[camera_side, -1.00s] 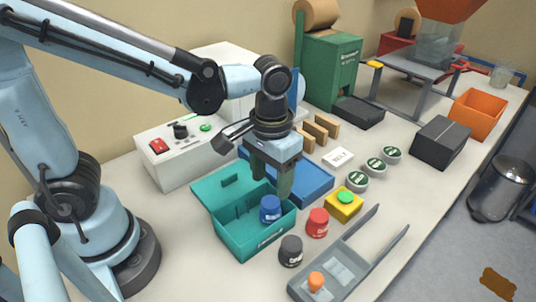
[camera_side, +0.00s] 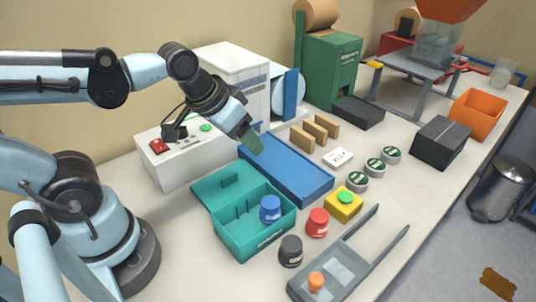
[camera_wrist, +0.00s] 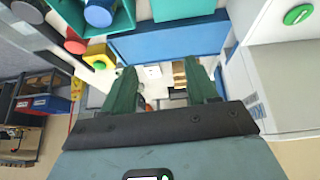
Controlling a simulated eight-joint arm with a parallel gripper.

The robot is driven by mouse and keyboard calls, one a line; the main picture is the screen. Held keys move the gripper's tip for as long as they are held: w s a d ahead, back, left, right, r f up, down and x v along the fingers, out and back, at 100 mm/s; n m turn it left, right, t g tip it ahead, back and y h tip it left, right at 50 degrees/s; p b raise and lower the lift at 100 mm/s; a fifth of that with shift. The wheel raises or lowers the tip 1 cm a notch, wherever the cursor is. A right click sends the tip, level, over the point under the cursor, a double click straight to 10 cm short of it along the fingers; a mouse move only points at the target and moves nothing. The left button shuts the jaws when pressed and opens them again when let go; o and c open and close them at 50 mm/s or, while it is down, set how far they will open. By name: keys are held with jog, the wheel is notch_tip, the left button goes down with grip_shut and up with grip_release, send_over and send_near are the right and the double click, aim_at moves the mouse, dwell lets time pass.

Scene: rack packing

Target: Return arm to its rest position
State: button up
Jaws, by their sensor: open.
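My gripper (camera_side: 256,146) is raised and tilted above the back end of the blue tray, touching nothing. In the wrist view its two green fingers (camera_wrist: 162,88) stand apart with nothing between them. The teal box (camera_side: 243,247) stands open below and in front, with a blue-capped piece (camera_side: 270,209) in its right part. A red piece (camera_side: 317,223) and a dark grey piece (camera_side: 291,251) stand on the table to the right of the box.
The blue tray (camera_side: 290,172) lies empty behind the box. A white machine (camera_side: 180,165) with buttons is close to my gripper on the left. A yellow button block (camera_side: 344,207) and a grey forked holder (camera_side: 340,268) with an orange piece are at the right.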

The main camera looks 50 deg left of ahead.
jog(key=shift+a+t, duration=0.6)
jog(key=shift+a, duration=0.2)
jog(key=shift+s, duration=0.1)
jog(key=shift+c, duration=0.3)
dwell(0.6)
